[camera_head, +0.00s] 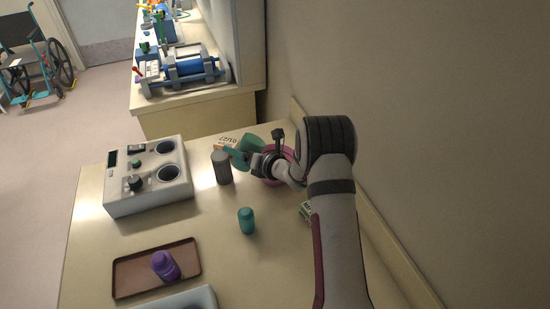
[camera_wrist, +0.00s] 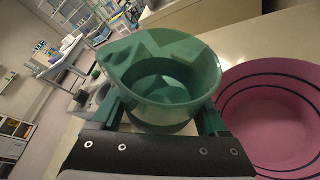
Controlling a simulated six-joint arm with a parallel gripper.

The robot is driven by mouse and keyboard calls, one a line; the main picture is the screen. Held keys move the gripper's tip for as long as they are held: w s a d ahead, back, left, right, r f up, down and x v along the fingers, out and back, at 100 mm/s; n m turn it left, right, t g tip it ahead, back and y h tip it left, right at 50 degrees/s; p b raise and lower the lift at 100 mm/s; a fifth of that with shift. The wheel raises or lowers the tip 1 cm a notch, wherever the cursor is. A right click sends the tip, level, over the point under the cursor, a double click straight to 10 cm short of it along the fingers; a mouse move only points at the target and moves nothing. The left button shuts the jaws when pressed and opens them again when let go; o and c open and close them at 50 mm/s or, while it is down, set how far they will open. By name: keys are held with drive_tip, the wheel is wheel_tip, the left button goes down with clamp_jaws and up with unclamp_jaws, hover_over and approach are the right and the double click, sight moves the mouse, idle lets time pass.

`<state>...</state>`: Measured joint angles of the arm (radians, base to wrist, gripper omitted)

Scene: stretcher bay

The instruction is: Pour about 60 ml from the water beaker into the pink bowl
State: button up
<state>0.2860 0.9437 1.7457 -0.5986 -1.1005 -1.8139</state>
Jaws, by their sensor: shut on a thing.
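The green beaker (camera_wrist: 165,75) with a pouring lip is between the two fingers of my gripper (camera_wrist: 160,118), which is shut on it. It also shows in the head view (camera_head: 251,142), partly behind the gripper (camera_head: 243,157), at the far end of the table. Its inside looks darker green low down; I cannot tell the water level or how far it is tilted. The pink bowl (camera_wrist: 275,118), with dark rings inside, is close to the right of the beaker in the wrist view. In the head view the bowl (camera_head: 287,152) is mostly hidden behind my wrist.
A grey cylinder (camera_head: 221,168) stands just left of my gripper. A white device (camera_head: 147,178) with knobs and two wells is farther left. A teal bottle (camera_head: 246,221) stands mid-table. A brown tray (camera_head: 128,278) holds a purple bottle (camera_head: 165,266). A wall runs along the right.

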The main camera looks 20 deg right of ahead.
drive_tip(key=shift+s+a+f+n+h, duration=0.1)
drive_tip(key=shift+a+n+h, duration=0.2)
drive_tip(key=shift+a+n, duration=0.25)
drive_tip(key=shift+a+r+n, duration=0.35)
drive_tip(key=shift+r+n, duration=0.1)
drive_tip(key=shift+r, duration=0.05)
drive_tip(key=shift+s+a+r+n+h+p, duration=0.15)
drive_tip(key=shift+a+r+n+h, duration=0.2)
drive_tip(key=shift+n+h, duration=0.4)
drive_tip(key=shift+s+a+r+n+h+p, duration=0.15)
drive_tip(key=shift+a+n+h, duration=0.3)
drive_tip(key=shift+n+h, duration=0.25)
drive_tip(key=shift+w, duration=0.1)
idle(0.7)
